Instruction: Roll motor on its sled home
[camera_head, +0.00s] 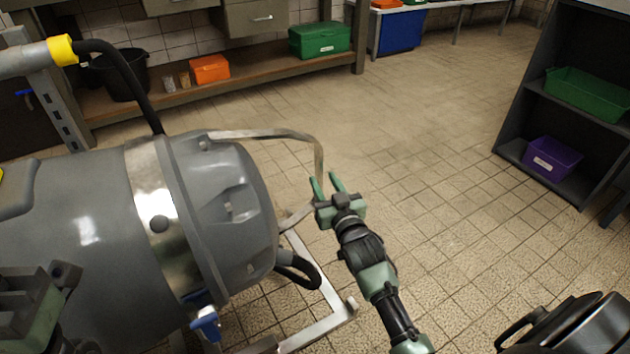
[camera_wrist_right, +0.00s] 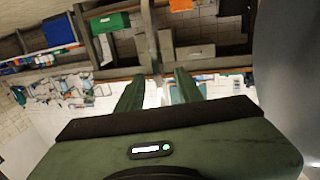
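The motor (camera_head: 80,215) is a large grey drum lying on its side at left in the head view, with a bright steel band. It rests on the sled (camera_head: 325,328), a pale metal frame. A bent metal handle bar (camera_head: 270,134) loops out to the right. My right gripper (camera_head: 327,181) is at the loop's outer end, its two green fingers apart. The right wrist view shows the gripper (camera_wrist_right: 158,90) with a gap between the fingers and a grey bar beyond or between them; contact cannot be told. Part of my left arm (camera_head: 30,310) shows at lower left; its fingers are not clear.
Tiled floor (camera_head: 430,180) is open to the right and behind. A bench shelf (camera_head: 265,67) with an orange box (camera_head: 209,69) and green box (camera_head: 320,39) lines the back wall. A dark rack with a purple bin (camera_head: 551,158) stands at right. A black hose (camera_head: 130,75) joins the motor.

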